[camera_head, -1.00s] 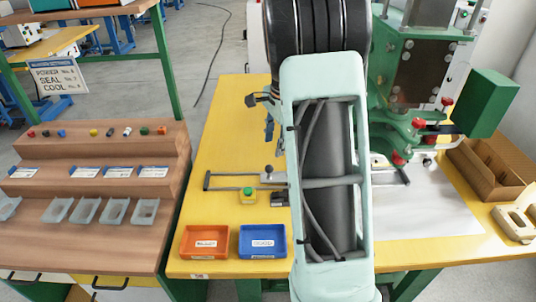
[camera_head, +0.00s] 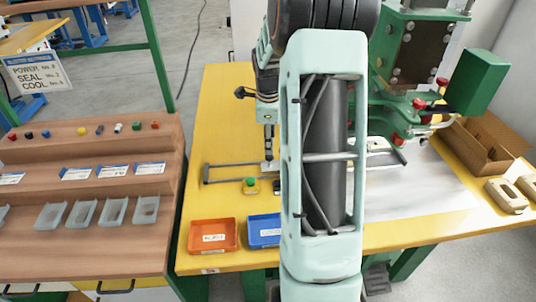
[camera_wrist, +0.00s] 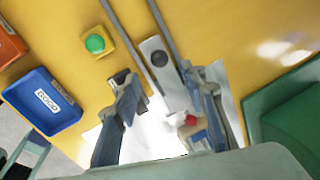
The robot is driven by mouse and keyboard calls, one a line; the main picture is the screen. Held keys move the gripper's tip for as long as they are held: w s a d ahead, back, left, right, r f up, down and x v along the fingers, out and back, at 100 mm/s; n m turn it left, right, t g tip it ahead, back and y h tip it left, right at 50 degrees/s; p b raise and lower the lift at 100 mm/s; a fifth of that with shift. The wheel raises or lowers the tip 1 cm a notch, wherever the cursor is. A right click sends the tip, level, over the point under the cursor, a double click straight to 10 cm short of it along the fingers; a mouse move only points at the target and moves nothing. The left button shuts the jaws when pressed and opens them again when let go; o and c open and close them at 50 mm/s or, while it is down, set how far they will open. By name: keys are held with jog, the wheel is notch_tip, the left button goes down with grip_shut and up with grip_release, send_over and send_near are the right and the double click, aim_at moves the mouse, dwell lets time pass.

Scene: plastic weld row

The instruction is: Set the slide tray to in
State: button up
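The slide tray is a grey plate between two metal rails (camera_head: 228,165) on the yellow table. I cannot tell whether the fingers touch anything. In the head view my gripper (camera_head: 268,157) points down over the rails, hiding the knob. My arm hides the right part of the rails.
A green button (camera_head: 250,182) on a yellow box sits in front of the rails. An orange bin (camera_head: 192,250) and a blue bin (camera_head: 254,243) stand at the front edge. The green press (camera_head: 425,80) with red knobs stands to the right, beside a cardboard box (camera_head: 487,148).

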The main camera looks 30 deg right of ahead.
jog(key=f, duration=0.5)
jog(key=w+d+f, duration=0.1)
jog(key=f, duration=0.1)
jog(key=shift+w+f, duration=0.1)
jog(key=shift+f, duration=0.15)
jog(key=shift+c, duration=0.4)
grip_shut()
